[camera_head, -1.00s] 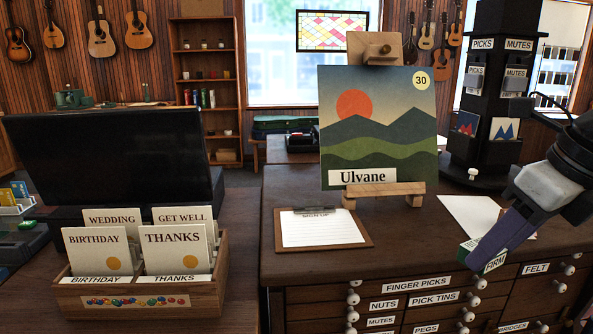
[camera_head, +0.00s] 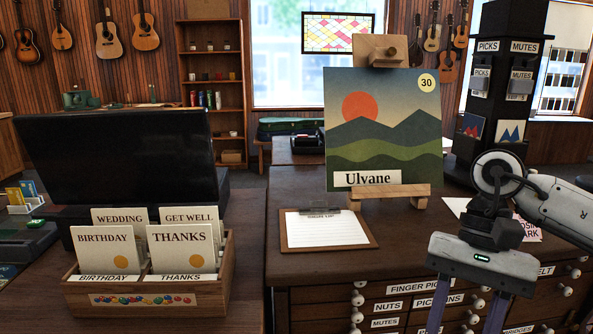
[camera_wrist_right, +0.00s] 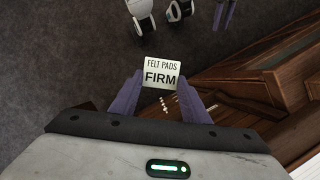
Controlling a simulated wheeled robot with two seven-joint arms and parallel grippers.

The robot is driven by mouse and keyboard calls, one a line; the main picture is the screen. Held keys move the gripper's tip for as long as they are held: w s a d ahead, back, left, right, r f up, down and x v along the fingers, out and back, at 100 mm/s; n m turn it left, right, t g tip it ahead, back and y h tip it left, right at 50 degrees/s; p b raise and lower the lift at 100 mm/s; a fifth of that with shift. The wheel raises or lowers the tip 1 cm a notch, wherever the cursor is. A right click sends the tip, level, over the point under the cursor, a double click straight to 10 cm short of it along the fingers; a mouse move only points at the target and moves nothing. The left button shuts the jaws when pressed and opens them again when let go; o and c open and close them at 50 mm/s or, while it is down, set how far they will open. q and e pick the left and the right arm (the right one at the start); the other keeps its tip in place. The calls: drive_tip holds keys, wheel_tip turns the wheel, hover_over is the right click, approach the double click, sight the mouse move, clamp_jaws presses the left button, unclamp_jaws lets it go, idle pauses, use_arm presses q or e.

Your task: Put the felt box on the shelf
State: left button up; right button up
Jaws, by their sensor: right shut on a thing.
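The felt box (camera_wrist_right: 162,73), a small white-faced box lettered FELT PADS FIRM, is between the two purple fingers of my right gripper in the right wrist view. My right gripper (camera_head: 464,322) is shut on it and points down in front of the drawer cabinet in the head view. The box is below the head view's lower edge there. A tall wooden shelf (camera_head: 213,81) with several boards stands against the back wall, with jars, cans and small boxes on it. Purple fingers, likely of my left gripper (camera_wrist_right: 224,14), show at the wrist view's top edge; their opening is unclear.
The drawer cabinet (camera_head: 300,263) carries a clipboard (camera_head: 323,231), an easel with a picture (camera_head: 383,130), and a card lettered in pink (camera_head: 527,228) partly behind my arm. A card box (camera_head: 85,298) and a dark screen-like panel (camera_head: 115,155) stand at left.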

drive_tip(key=n, duration=0.1)
drive_tip(key=s+f+n+h, duration=0.1)
drive_tip(key=n, duration=0.1)
drive_tip(key=a+f+n+h, duration=0.1)
drive_tip(key=n, duration=0.1)
drive_tip(key=shift+s+g, duration=0.3)
drive_tip(key=shift+s, duration=0.05)
drive_tip(key=shift+s+f+n, duration=0.2)
drive_tip(key=shift+f+n, duration=0.15)
drive_tip(key=shift+n, duration=0.15)
drive_tip(key=x, duration=0.5)
